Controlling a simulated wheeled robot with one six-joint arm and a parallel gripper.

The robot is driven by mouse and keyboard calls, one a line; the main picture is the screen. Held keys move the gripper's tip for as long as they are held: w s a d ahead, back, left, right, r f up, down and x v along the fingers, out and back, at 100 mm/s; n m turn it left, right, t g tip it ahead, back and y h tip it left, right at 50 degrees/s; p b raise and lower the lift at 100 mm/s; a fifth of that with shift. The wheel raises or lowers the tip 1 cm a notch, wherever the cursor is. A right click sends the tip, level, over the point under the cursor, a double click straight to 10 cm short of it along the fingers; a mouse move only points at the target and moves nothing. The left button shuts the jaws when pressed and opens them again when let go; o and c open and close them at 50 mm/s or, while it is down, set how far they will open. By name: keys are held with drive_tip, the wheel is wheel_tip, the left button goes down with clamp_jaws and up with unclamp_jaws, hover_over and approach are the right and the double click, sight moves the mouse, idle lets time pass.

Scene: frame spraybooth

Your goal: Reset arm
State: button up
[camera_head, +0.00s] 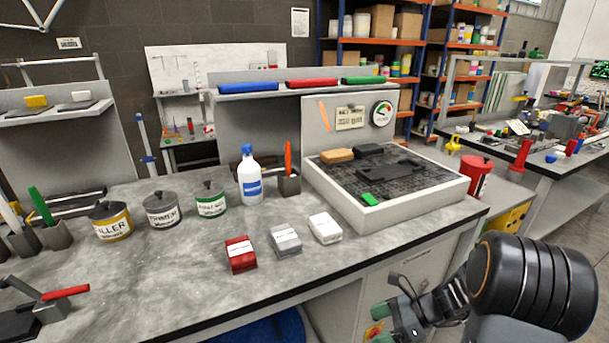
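My gripper (396,322) is at the lower right of the head view, in front of the workbench (150,262) and below its front edge. Its fingers have green tips, and part of it runs off the bottom of the picture. I see nothing held in it, but I cannot tell how far the fingers are apart. The black arm joint behind it fills the lower right corner.
On the bench stand several labelled cans (162,209), a white bottle (249,176), red, grey and white blocks (240,254), and a raised tray (425,208) with a dark grid. A red bin (478,178) is right. The bench's front strip is mostly clear.

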drive_tip(key=s+r+n+t+h+p, duration=0.1)
drive_tip(key=s+r+n+h+p, duration=0.1)
drive_tip(key=r+n, duration=0.5)
drive_tip(key=s+a+r+n+t+h+p, duration=0.1)
drive_tip(key=s+r+n+h+p, duration=0.2)
drive_tip(key=r, duration=0.8)
drive_tip(key=s+a+r+n+t+h+p, duration=0.1)
drive_tip(key=s+r+n+h+p, duration=0.2)
drive_tip(key=r+n+h+p, duration=0.3)
wheel_tip(320, 180, up, 4)
drive_tip(key=n+p, duration=0.1)
drive_tip(key=n, duration=0.4)
drive_tip(key=shift+a+n+p, duration=0.15)
drive_tip(key=shift+n+p, duration=0.15)
drive_tip(key=shift+n, duration=0.1)
